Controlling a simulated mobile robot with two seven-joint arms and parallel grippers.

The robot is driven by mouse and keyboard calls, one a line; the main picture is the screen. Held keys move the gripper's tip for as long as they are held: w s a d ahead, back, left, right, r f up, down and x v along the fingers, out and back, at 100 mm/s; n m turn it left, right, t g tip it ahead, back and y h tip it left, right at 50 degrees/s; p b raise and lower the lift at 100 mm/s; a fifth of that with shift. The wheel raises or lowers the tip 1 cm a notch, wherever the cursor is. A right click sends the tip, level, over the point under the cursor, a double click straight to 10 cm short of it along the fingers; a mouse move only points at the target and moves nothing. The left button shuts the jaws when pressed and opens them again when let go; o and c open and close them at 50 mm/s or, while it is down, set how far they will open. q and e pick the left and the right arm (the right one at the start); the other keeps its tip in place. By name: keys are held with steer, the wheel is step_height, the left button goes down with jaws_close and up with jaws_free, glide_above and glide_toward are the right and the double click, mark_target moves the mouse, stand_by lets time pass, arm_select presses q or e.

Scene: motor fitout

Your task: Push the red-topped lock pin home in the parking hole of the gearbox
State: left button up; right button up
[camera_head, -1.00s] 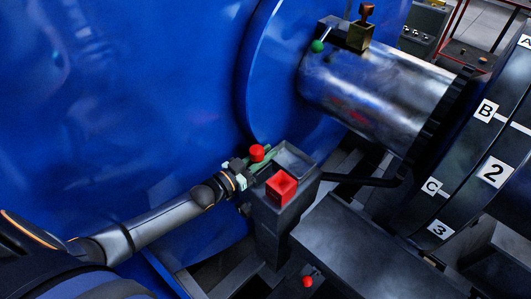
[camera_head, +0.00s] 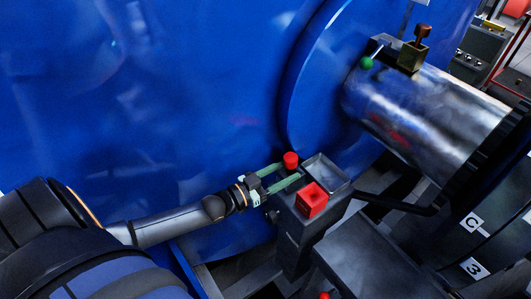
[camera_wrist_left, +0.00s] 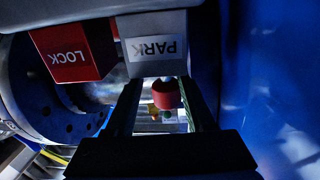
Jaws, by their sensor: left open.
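The red-topped lock pin (camera_head: 290,159) stands at the PARK-labelled grey block (camera_wrist_left: 157,45) on the gearbox, its red cap showing. In the left wrist view the cap (camera_wrist_left: 167,94) shows between my two fingers, nearer the right one. My left gripper (camera_head: 291,172) is open, its green fingers reaching toward the pin from the left. Whether a finger touches the cap I cannot tell. The pin's shaft and hole are hidden. A red LOCK block (camera_wrist_left: 73,50) sits beside the PARK label; it also shows in the head view (camera_head: 312,200). My right gripper is not in view.
A large blue housing (camera_head: 150,90) fills the space behind my arm. A dark bar (camera_head: 395,201) runs right from the gearbox.

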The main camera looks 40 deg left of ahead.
arm_select(q)
steer(key=v, duration=0.7)
steer(key=p+v, duration=0.4)
steer(key=v, duration=0.8)
steer(key=shift+s+d, duration=0.15)
steer(key=shift+d, duration=0.1)
stand_by(0.4)
